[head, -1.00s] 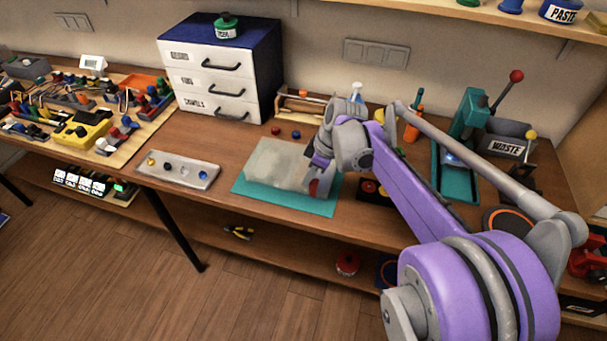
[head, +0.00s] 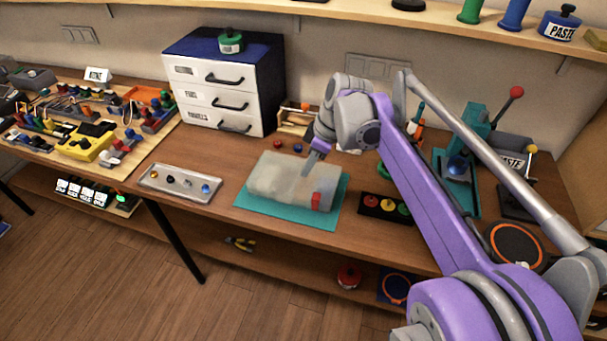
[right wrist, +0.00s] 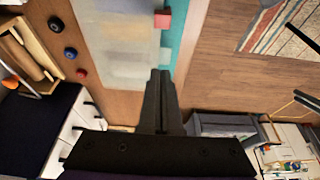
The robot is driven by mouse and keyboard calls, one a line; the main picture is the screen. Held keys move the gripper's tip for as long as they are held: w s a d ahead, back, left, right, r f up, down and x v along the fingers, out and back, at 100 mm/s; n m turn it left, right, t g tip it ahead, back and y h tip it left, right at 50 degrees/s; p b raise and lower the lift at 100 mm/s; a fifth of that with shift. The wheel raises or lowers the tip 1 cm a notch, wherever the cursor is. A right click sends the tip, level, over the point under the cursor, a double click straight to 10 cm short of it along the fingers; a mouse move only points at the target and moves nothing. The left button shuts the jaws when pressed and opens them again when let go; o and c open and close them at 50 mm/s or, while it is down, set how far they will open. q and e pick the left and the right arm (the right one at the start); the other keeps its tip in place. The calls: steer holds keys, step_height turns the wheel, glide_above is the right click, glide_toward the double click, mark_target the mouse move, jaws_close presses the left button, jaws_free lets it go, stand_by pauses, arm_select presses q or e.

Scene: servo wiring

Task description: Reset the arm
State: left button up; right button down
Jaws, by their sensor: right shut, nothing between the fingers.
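My right gripper (head: 308,170) is above the pale grey slab on the teal mat, in the middle of the bench. Its two fingers are together with nothing between them, as the right wrist view also shows (right wrist: 158,76). The slab (head: 275,178) lies flat on the mat (head: 258,207), and a small red block (head: 316,201) is at its front right corner. In the right wrist view the slab (right wrist: 118,42) and the red block (right wrist: 162,19) lie beyond the fingertips. My left gripper is not in view.
A white drawer cabinet (head: 218,98) stands behind left, with two small knobs near it. A metal panel with knobs (head: 180,182) is left of the mat. A dark strip with coloured buttons (head: 384,206) and a teal press (head: 455,165) are on the right. A shelf runs above.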

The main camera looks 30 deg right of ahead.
steer(key=shift+s+r, duration=0.1)
steer(key=shift+r, duration=0.2)
stand_by(0.4)
steer(key=s+a+f+m+t+h, duration=0.1)
steer(key=s+a+f+m, duration=0.3)
steer(key=s, duration=0.5)
steer(key=s+a+f+m+t+h+p, duration=0.1)
steer(key=s+a+f+m, duration=0.3)
steer(key=s+a+f, duration=0.4)
steer(key=shift+s+a, duration=0.35)
steer(key=shift+a, duration=0.25)
